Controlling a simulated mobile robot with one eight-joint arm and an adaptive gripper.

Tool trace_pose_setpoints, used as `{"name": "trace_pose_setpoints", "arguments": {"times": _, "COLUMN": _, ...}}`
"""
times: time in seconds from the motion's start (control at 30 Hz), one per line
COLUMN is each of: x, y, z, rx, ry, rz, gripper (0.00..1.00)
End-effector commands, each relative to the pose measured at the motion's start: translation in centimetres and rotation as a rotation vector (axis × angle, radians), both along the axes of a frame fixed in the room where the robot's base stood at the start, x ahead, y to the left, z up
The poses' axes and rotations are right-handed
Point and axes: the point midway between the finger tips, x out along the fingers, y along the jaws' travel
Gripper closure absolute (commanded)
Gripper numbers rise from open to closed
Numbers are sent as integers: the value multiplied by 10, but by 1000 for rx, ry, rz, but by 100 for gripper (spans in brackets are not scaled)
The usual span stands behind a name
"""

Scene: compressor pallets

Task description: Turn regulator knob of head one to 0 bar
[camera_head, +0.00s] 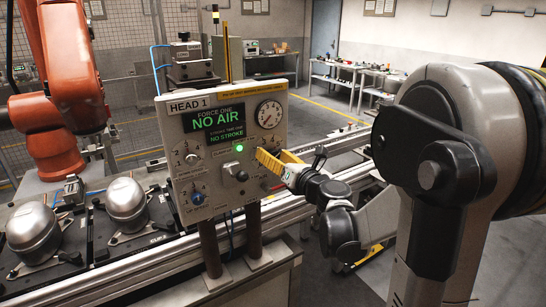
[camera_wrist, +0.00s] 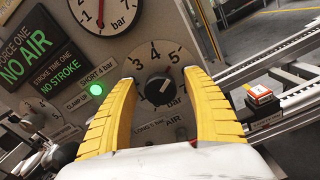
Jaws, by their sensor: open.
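The HEAD 1 panel (camera_head: 220,185) is a light grey box with a screen reading "FORCE ONE NO AIR" and "NO STROKE". My gripper (camera_wrist: 158,80) is open, with one yellow finger on each side of the knob and gaps visible. In the head view my gripper (camera_head: 272,162) is at the panel's right side and hides the knob.
A round pressure gauge (camera_head: 270,114) is above the knob. A green lamp (camera_head: 239,148) is lit, with a black knob (camera_head: 242,175) below it. A small box with an orange-red button (camera_wrist: 262,94) stands to the right. An orange robot arm (camera_head: 72,80) and metal compressors (camera_head: 126,203) are at left.

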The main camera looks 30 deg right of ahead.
Motion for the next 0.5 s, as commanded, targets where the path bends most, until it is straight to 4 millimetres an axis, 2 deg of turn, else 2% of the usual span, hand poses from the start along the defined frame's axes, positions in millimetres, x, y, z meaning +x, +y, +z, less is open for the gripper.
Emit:
{"name": "trace_pose_setpoints", "arguments": {"times": 0.2, "x": 0, "y": 0, "z": 0, "rx": 0, "ry": 0, "rz": 0, "gripper": 43}}
{"name": "trace_pose_setpoints", "arguments": {"times": 0.37, "x": 0, "y": 0, "z": 0, "rx": 0, "ry": 0, "rz": 0, "gripper": 92}}
{"name": "trace_pose_setpoints", "arguments": {"times": 0.5, "x": 0, "y": 0, "z": 0, "rx": 0, "ry": 0, "rz": 0, "gripper": 95}}
